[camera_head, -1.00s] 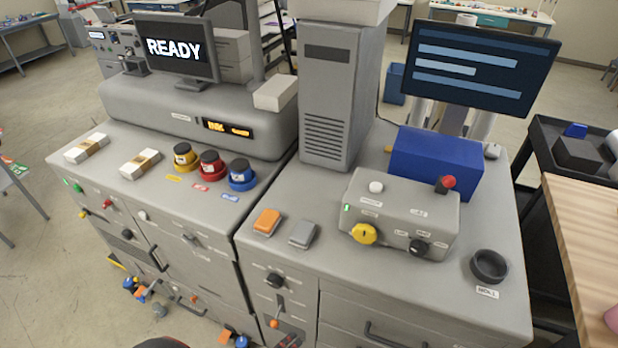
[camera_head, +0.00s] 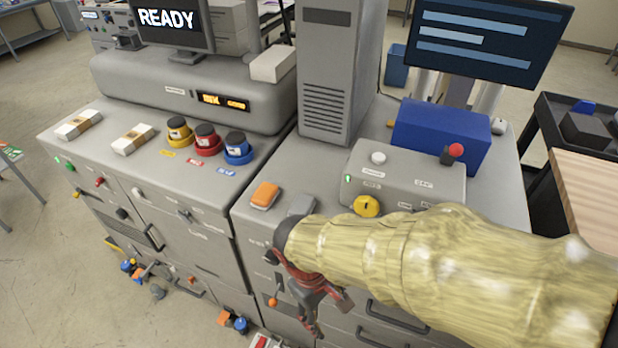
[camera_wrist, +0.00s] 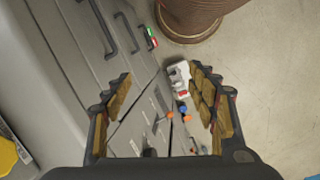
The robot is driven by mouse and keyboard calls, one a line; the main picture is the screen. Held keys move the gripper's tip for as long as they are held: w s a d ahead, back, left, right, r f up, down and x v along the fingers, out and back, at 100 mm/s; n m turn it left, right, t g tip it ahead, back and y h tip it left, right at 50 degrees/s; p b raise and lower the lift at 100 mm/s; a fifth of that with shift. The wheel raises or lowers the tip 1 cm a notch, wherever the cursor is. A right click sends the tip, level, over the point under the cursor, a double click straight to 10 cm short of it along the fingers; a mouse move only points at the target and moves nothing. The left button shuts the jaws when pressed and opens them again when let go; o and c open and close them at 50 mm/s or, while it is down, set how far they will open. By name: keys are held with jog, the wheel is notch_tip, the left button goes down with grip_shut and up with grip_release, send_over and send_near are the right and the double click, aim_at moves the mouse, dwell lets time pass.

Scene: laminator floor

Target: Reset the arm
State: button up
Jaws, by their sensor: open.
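My gripper (camera_head: 315,305) hangs from the end of my arm in front of the right-hand grey cabinet in the head view. It points downward, and my arm with its yellowish cover comes in from the right. In the wrist view my gripper (camera_wrist: 163,85) shows its two padded fingers spread apart, with nothing held between them. The cabinet front and the floor lie beyond the fingers.
The grey cabinet top holds an orange block (camera_head: 265,195), a control box (camera_head: 400,180) and a blue box (camera_head: 440,140). Yellow, red (camera_head: 206,140) and blue jars stand left. Drawer handles (camera_wrist: 130,32) stick out near my gripper. Open floor (camera_head: 60,290) is at left.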

jog(key=d+r+m+t+y+b, duration=0.2)
jog(key=d+r+m+t+b, duration=0.3)
jog(key=d+r+m, duration=0.4)
jog(key=d+r+t, duration=0.1)
jog(key=d+r, duration=0.2)
jog(key=d, duration=0.3)
jog(key=shift+s+y, duration=0.2)
jog(key=shift+y, duration=0.1)
jog(key=shift+c, duration=0.2)
